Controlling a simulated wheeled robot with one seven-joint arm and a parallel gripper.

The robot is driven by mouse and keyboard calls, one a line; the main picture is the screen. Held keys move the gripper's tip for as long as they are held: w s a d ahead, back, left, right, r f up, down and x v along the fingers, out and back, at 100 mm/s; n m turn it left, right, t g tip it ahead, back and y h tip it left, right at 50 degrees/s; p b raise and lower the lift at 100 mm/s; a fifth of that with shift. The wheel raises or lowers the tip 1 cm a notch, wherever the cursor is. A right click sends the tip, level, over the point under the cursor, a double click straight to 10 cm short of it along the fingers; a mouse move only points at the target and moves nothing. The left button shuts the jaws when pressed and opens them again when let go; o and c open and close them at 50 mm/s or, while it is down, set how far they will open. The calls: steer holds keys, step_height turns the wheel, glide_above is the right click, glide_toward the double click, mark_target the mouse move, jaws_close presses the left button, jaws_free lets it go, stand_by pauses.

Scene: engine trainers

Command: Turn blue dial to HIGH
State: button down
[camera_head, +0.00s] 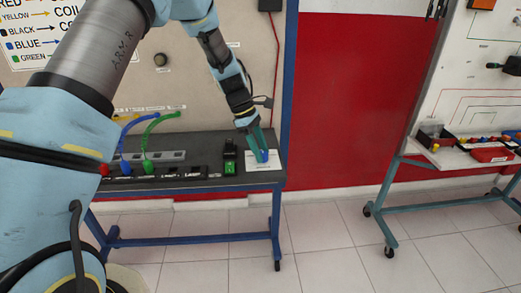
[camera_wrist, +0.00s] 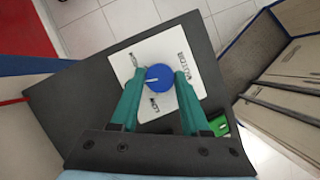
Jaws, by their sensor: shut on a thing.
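The blue dial (camera_wrist: 158,77) sits on a white label plate (camera_wrist: 140,52) in the wrist view. A short white mark on the dial points to the left in that view. Printed words stand around the dial on the plate, but most are too small to read surely. My gripper (camera_wrist: 159,78) has green fingers, one on each side of the dial, and is shut on it. In the head view my gripper (camera_head: 260,146) reaches down to the plate (camera_head: 263,166) at the right end of the dark bench top; the dial is mostly hidden between the fingers there.
A green switch (camera_wrist: 219,125) lies close beside the right finger in the wrist view. In the head view, several sockets and switches and a green cable (camera_head: 158,122) are left of my gripper. A second trainer stand (camera_head: 440,158) is at the right, with clear floor between.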

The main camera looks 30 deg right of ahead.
steer(key=m, duration=0.2)
steer(key=m+y, duration=0.1)
steer(key=m, duration=0.1)
steer(key=shift+d+m+g+y, duration=0.1)
steer(key=shift+m+g+y, duration=0.2)
steer(key=shift+g, duration=0.1)
steer(key=m+y, duration=0.1)
steer(key=m, duration=0.3)
steer(key=shift+d+m+y, duration=0.1)
steer(key=shift+m+y, duration=0.2)
steer(key=shift+y, duration=0.1)
steer(key=shift+c, duration=1.9)
jaws_free()
steer(key=shift+w, duration=0.1)
steer(key=b+v, duration=0.3)
steer(key=v, duration=0.7)
steer(key=shift+r, duration=0.35)
